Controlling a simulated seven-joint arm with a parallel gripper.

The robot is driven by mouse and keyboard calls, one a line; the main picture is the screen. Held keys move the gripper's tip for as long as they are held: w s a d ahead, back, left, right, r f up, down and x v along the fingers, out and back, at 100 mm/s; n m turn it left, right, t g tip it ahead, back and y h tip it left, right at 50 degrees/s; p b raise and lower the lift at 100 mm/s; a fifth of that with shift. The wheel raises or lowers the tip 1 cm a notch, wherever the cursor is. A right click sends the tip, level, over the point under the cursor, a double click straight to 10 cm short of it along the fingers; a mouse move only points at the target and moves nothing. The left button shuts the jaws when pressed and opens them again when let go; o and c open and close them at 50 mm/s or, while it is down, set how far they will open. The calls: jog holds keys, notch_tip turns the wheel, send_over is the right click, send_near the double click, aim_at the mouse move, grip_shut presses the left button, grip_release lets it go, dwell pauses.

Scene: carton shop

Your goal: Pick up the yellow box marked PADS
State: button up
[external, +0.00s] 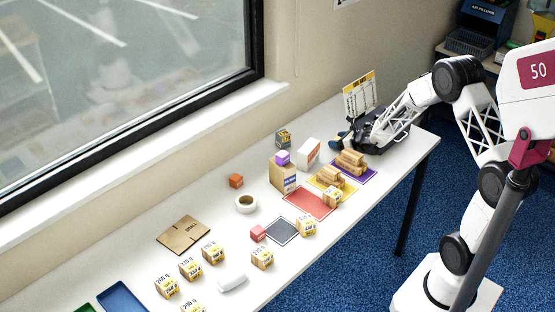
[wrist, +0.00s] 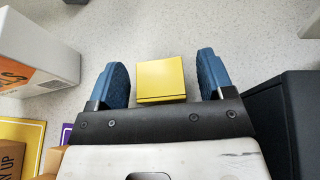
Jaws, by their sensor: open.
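A small yellow box (wrist: 160,80) lies between my gripper's two blue fingers in the wrist view. There is a gap on each side of it, and the fingers do not touch it. No PADS lettering shows on the visible faces. My gripper (wrist: 161,68) is open and low over the white table. In the external view my gripper (external: 341,142) is at the far part of the table, and I cannot make out the yellow box there; the gripper and arm seem to hide it.
A white box with an orange panel (wrist: 40,55) stands left of my fingers, and also shows in the external view (external: 308,153). A dark object (wrist: 285,115) is close on the right. Mats with brown cartons (external: 350,163) lie nearer. A sign (external: 360,92) stands behind.

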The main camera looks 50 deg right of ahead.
aim_at(338, 139)
dwell(0.4)
jog(key=c, duration=1)
jog(key=shift+r, duration=0.1)
jog(key=shift+r, duration=4.95)
